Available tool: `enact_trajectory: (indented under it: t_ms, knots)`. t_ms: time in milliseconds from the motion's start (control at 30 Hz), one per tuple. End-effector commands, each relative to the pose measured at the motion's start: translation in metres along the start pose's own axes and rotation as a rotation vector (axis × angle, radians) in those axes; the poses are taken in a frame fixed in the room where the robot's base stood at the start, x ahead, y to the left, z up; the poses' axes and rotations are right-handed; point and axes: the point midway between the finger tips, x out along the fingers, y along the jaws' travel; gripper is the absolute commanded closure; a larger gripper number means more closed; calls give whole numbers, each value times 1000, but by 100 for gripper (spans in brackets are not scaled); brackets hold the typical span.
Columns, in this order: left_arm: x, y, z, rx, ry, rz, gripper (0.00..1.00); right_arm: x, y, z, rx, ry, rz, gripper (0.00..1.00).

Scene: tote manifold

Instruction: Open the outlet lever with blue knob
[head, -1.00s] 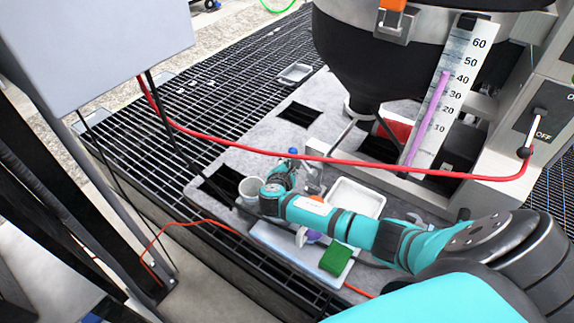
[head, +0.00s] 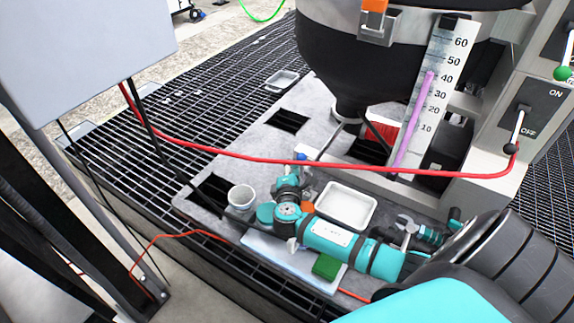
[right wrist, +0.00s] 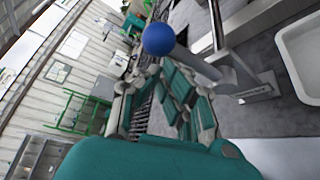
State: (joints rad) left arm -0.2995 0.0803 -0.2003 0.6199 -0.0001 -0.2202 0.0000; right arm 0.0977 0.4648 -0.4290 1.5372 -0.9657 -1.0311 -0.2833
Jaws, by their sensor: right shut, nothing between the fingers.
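The blue knob (head: 301,156) shows just beyond the tip of my right gripper (head: 290,178), partly behind the red cable. In the right wrist view the blue knob (right wrist: 158,39) is a round ball on the end of the grey outlet lever (right wrist: 205,66), which runs right to a metal bracket. My right gripper's fingers (right wrist: 157,72) are shut and empty, close to the knob and lever. I cannot tell whether they touch. The black hopper (head: 355,75) stands beyond, with a grey pipe below it. My left gripper is not in view.
A red cable (head: 250,157) crosses above the work area. A white cup (head: 241,197), a white tray (head: 372,216) and a green block (head: 326,267) lie close to my right arm. A grey cabinet (head: 90,55) hangs at upper left. An ON/OFF switch (head: 518,122) is at right.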

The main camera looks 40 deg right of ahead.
Motion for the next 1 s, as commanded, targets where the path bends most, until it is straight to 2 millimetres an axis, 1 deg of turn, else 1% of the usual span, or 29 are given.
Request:
enact_trajectory:
  t_ms: [267,767,867,967,1000]
  knots:
    - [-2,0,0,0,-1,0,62,-2,-1,3,-1,0,-1,100]
    - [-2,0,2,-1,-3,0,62,-4,-1,3,0,1,-1,100]
    - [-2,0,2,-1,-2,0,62,-13,-1,2,0,2,-2,100]
    - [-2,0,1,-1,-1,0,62,-30,-2,2,2,4,-3,100]
    - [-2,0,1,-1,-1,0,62,-39,-2,3,2,3,-4,100]
